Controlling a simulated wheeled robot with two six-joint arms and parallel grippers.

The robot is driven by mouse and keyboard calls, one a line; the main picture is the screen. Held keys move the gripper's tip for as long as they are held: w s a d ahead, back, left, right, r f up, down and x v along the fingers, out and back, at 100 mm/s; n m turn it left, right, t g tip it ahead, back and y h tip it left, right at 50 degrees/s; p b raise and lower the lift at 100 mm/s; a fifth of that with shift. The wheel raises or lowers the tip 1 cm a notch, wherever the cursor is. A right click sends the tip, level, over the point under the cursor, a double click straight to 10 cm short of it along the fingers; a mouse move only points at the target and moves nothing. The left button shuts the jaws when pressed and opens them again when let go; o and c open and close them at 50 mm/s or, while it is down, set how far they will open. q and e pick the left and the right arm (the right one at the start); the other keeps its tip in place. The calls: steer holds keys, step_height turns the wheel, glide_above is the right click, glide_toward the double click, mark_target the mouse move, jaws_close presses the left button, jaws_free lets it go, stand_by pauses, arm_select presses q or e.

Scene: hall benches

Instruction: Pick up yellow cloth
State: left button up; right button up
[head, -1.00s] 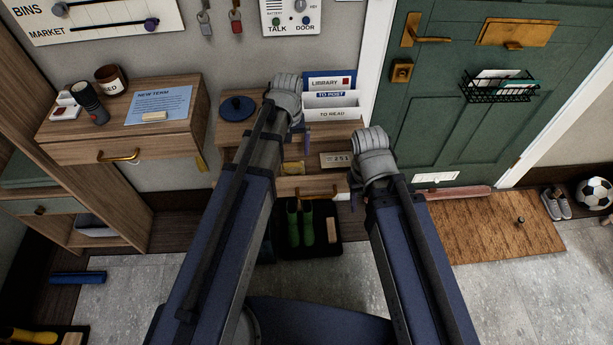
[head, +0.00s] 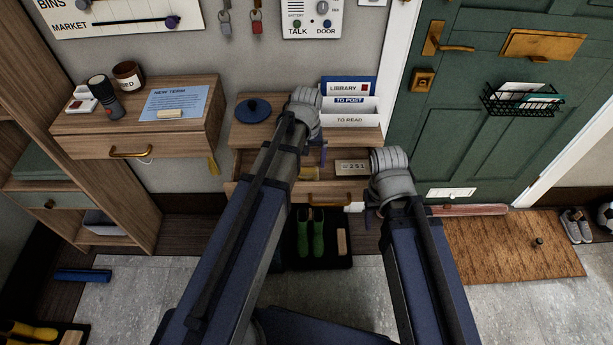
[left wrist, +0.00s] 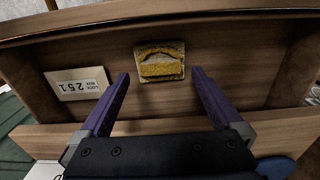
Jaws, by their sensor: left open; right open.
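The yellow cloth (left wrist: 162,66) lies folded on the floor of an open drawer (left wrist: 215,65) in the left wrist view. In the head view, a small part of the cloth (head: 309,173) shows beside my left arm. My left gripper (left wrist: 160,76) is open, with its two purple fingers apart and pointing at the cloth, one to each side of it in the picture. It holds nothing. My right gripper (head: 369,216) is in front of the drawer's right side, largely hidden by its own wrist; it is open.
A card marked 251 (left wrist: 78,84) lies in the drawer beside the cloth. On the top stand a blue lid-like disc (head: 253,110) and a letter rack (head: 350,108). Green boots (head: 311,232) stand below the drawer. A green door (head: 480,130) is to the right.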

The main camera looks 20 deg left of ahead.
mark_target(306, 170)
arm_select(q)
step_height(306, 170, down, 4)
steer(key=b, duration=0.3)
steer(key=shift+f+b, duration=0.2)
steer(key=shift+b, duration=0.15)
steer(key=shift+r, duration=0.1)
steer(key=c, duration=1.1)
step_height(306, 170, up, 10)
steer(key=p, duration=1)
steer(key=o, duration=0.9)
steer(key=c, duration=0.6)
